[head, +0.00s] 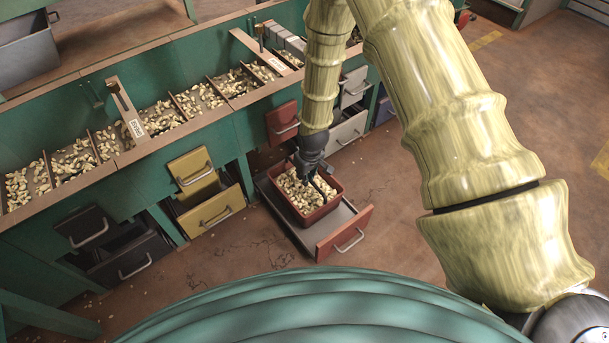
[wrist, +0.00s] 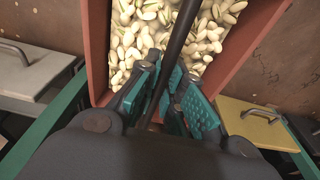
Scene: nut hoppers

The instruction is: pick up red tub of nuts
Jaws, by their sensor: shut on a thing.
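The red tub (head: 337,186) is full of pale nuts and sits in or just above a pulled-out drawer with a red front (head: 345,235). I cannot tell whether it touches the drawer floor. My gripper (head: 312,172) points down at the tub from above. In the wrist view, the tub's red wall (wrist: 97,50) and nuts lie beyond my gripper (wrist: 170,92). Its teal-padded fingers are shut on a dark bar (wrist: 181,40) that runs across the tub like a handle. My fingers hide part of the nuts and the near rim.
A green bench with divided nut bins (head: 160,118) runs along the left and back. Yellow drawers (head: 212,208) and dark drawers (head: 125,260) stand partly open to the left. A pale drawer (head: 347,130) is open behind.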

